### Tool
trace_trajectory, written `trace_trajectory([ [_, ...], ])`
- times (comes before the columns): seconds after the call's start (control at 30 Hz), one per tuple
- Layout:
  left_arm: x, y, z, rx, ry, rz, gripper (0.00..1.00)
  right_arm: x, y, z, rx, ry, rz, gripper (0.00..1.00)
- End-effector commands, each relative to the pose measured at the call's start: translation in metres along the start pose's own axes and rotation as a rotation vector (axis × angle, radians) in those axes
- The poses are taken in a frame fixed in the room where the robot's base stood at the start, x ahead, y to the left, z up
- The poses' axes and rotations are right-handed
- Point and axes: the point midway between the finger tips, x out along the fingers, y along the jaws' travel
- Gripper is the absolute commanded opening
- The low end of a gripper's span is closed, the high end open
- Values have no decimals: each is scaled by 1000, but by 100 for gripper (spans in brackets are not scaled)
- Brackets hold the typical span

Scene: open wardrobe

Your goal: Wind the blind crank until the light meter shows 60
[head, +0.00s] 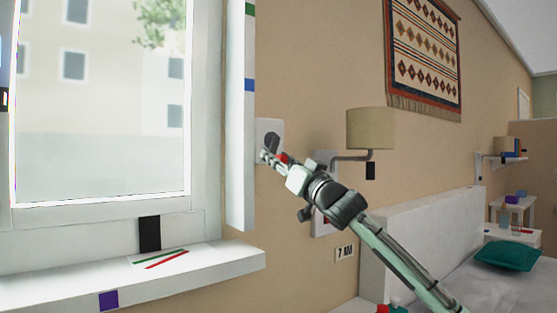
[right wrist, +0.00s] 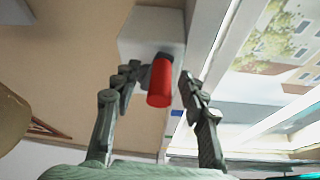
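The blind crank is a grey-white box (head: 270,133) on the beige wall just right of the window, with a red handle (head: 283,158). In the right wrist view the box (right wrist: 152,36) and its red cylindrical handle (right wrist: 160,82) are large and close. My right gripper (head: 270,157) is at the crank; the right wrist view shows its fingers (right wrist: 162,82) spread on either side of the handle, with a gap visible on the right. The left finger is close to the handle; I cannot tell if it touches. I cannot make out a light meter reading. My left gripper is out of view.
The window sill (head: 215,268) juts out at lower left. A wall lamp (head: 370,128) hangs right of the crank, close above my right arm. A white panel (head: 322,228) sits partly behind that arm. A bed with a teal pillow (head: 506,254) stands at lower right.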

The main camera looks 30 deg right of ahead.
Motion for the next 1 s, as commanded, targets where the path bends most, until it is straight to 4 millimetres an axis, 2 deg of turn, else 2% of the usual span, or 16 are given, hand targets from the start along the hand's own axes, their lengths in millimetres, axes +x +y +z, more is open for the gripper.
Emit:
trace_trajectory([
  [0.27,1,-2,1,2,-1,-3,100,-7,0,1,0,-1,0,43],
  [0.8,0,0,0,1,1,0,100,-90,0,2,0,-4,-1,43],
  [1.0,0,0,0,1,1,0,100,-112,0,2,2,-2,-1,43],
])
